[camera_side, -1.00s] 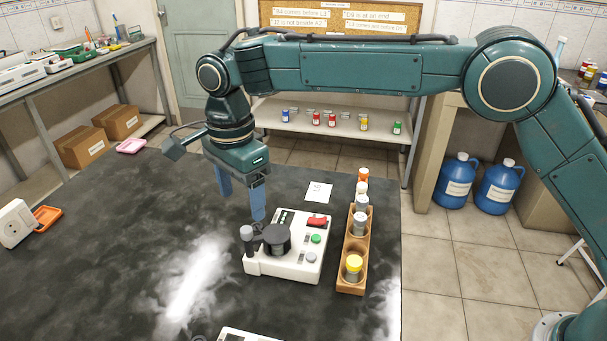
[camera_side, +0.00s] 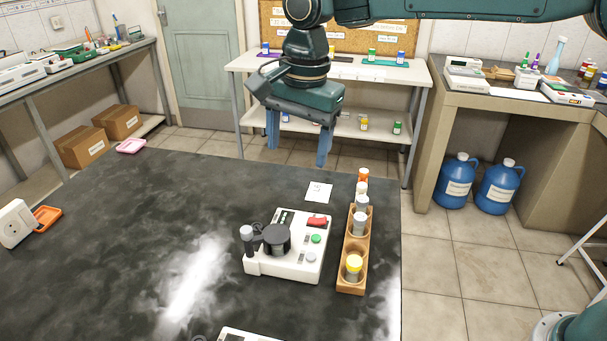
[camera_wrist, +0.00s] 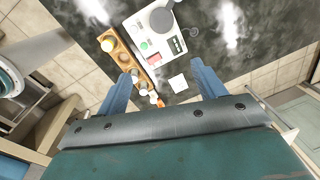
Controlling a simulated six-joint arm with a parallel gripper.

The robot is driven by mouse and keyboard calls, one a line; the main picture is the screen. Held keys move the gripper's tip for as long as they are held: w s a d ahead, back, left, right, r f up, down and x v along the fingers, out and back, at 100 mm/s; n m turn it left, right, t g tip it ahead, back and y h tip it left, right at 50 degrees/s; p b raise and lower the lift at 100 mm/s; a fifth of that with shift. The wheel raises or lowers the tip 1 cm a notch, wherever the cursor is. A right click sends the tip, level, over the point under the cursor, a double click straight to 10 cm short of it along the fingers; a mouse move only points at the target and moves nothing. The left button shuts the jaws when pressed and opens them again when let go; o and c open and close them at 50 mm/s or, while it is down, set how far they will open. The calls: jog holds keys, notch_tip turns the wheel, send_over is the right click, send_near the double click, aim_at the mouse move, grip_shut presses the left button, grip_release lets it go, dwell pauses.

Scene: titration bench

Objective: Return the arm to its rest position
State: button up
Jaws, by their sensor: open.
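My gripper (camera_side: 299,150) is open and empty, raised above the far edge of the dark bench in the side view. Its two blue fingers are spread wide, and it also shows in the wrist view (camera_wrist: 164,88). The white instrument (camera_side: 285,262) with a black round part and red and green buttons stands on the bench below and nearer the camera. The wooden rack (camera_side: 346,278) with several capped vials stands to its right, and it also shows in the wrist view (camera_wrist: 127,62). My gripper touches none of these.
A white paper card (camera_side: 319,192) lies behind the instrument. An orange tray (camera_side: 47,217) and a white socket-like box (camera_side: 16,222) are at the left. A white shelf (camera_side: 243,66) with small bottles stands behind. The left and middle of the dark bench (camera_side: 120,240) are clear.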

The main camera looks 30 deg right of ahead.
jog(key=s+d+r+n+t, duration=0.1)
jog(key=s+d+r+n, duration=0.2)
jog(key=s+d, duration=0.4)
jog(key=s+d+r+n+t, duration=0.1)
jog(key=s+d+r+n, duration=0.15)
jog(key=s+d, duration=0.4)
jog(key=s+d+f+n+t, duration=0.1)
jog(key=s+d+f+n, duration=0.1)
jog(key=s+d, duration=0.3)
jog(key=s+d+f+n+t, duration=0.1)
jog(key=s+d+f+n, duration=0.2)
jog(key=s, duration=0.6)
jog(key=shift+s+d+n+t+h, duration=0.35)
jog(key=shift+d+n, duration=0.3)
jog(key=shift+d, duration=0.5)
